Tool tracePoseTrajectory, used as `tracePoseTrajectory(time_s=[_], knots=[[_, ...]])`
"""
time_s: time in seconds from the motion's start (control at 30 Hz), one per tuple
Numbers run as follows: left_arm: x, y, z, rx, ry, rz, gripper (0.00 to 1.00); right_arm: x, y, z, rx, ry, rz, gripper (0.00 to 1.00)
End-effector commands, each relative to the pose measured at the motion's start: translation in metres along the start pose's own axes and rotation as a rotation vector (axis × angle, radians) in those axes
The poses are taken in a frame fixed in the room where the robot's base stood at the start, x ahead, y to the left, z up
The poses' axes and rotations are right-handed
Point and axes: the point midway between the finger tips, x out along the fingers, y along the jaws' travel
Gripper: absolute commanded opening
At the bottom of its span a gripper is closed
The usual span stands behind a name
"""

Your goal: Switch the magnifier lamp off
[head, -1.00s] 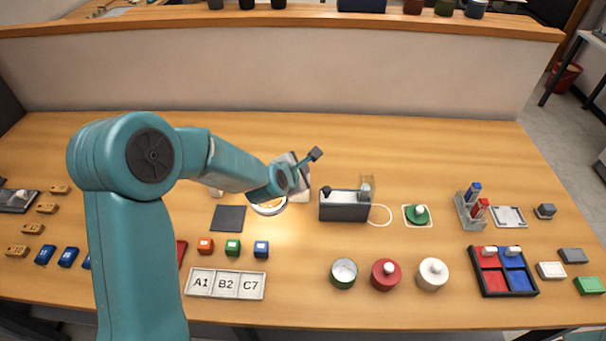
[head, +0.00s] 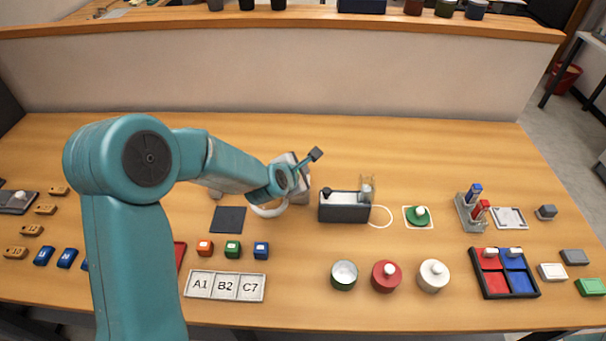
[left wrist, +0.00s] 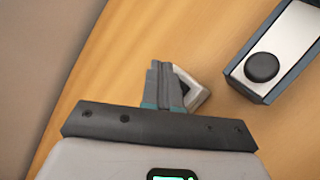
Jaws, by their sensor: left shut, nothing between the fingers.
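The magnifier lamp's pale ring (head: 268,211) shows partly behind my left wrist in the head view and is unlit. In the left wrist view, my left gripper (left wrist: 166,82) is shut and empty. Its fingertips are over or against a small pale block with a dark spot (left wrist: 197,97), apparently the lamp's base and switch. The fingers cover part of it, so I cannot tell whether they touch. In the head view, my wrist hides the fingertips and most of the lamp. My right gripper is not in view.
A dark grey box (head: 343,213) with a black knob (left wrist: 262,67) stands close to the right of my gripper. A dark square pad (head: 228,219) lies left of the ring. Coloured cubes and a labelled tray (head: 225,285) lie in front. Bare table lies behind the box.

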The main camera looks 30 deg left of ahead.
Motion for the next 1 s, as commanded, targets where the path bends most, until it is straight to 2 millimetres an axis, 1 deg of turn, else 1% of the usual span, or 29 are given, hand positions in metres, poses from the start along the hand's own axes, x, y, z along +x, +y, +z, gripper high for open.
tracePoseTrajectory(time_s=[0.13, 0.43, 0.57, 1.0], knots=[[-0.006, 0.005, 0.005, -0.001, -0.001, 0.000, 0.00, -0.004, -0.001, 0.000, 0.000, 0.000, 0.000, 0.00], [-0.006, 0.005, 0.005, 0.000, -0.001, 0.000, 0.00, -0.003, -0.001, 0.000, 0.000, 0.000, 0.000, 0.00], [-0.010, 0.008, 0.008, 0.000, -0.001, 0.001, 0.00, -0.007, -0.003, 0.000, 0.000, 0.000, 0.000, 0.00], [-0.040, 0.029, 0.030, 0.000, -0.001, 0.000, 0.00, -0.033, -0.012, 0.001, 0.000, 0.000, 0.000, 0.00]])
